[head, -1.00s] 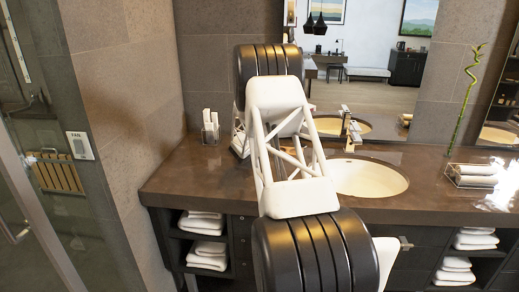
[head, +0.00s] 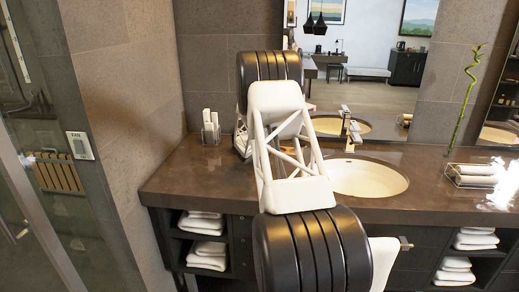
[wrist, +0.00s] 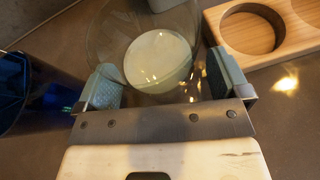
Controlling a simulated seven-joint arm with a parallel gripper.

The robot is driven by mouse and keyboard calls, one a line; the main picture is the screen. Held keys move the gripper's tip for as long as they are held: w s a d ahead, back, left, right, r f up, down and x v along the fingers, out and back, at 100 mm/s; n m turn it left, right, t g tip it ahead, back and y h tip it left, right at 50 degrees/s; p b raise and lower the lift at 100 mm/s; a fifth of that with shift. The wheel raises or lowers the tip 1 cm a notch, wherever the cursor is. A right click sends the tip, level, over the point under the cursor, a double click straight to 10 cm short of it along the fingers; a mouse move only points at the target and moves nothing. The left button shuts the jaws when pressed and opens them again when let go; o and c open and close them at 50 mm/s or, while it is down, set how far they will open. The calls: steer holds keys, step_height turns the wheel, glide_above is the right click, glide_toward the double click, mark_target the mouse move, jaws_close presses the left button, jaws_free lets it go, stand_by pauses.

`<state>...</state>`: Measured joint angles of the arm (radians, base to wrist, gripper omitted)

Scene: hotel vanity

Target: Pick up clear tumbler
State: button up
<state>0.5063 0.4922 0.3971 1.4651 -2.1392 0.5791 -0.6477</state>
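A clear tumbler (wrist: 108,38) stands at the top centre of the wrist view. Its see-through wall surrounds a pale round base, and its top is cut off by the frame. My gripper (wrist: 165,84) is open, with grey-green pads set wide apart. The left pad overlaps the tumbler's near left side, and the right pad is near its right side. I cannot tell whether either pad touches the glass. In the head view my arm hides the gripper and this tumbler.
A dark blue glass (wrist: 35,95) stands close to the left finger. A wooden holder (wrist: 282,42) with round recesses lies at the right. In the head view, a clear holder with white items (head: 210,128) is at the counter's left, the basin (head: 365,178) at right.

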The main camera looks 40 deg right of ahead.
steer(key=c, duration=1.1)
steer(key=shift+r, duration=0.15)
steer(key=shift+c, duration=0.2)
step_height(320, 180, up, 18)
stand_by(0.8)
